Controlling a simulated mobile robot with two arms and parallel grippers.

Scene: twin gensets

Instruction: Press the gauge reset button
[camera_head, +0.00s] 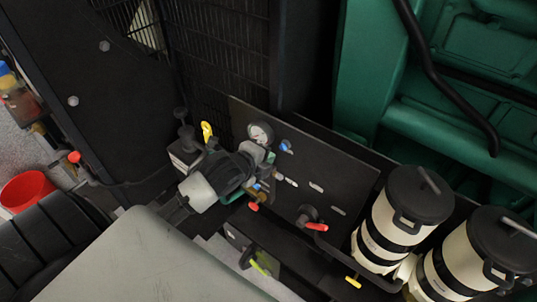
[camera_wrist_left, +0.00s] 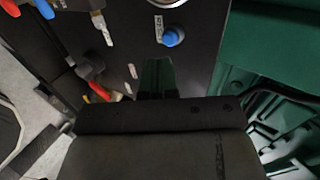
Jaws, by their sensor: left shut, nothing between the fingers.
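The blue gauge reset button (camera_head: 286,146) sits on the dark panel (camera_head: 325,178), just right of the round white-faced gauge (camera_head: 261,133). In the left wrist view the blue button (camera_wrist_left: 171,38) stands next to a small pale label, and the rim of the gauge (camera_wrist_left: 166,3) is cut off by the top edge. My left gripper (camera_head: 262,155) is shut and empty, in front of the panel, below and left of the button. In the left wrist view its fingers (camera_wrist_left: 157,77) point at the panel, below the button in the picture, with a visible gap. My right gripper is not visible.
Two white canisters with black lids (camera_head: 420,195) stand at right. A green engine housing (camera_head: 362,70) is behind. A yellow handle (camera_head: 207,130) rises left of the gauge. A red bucket (camera_head: 27,190) is at far left.

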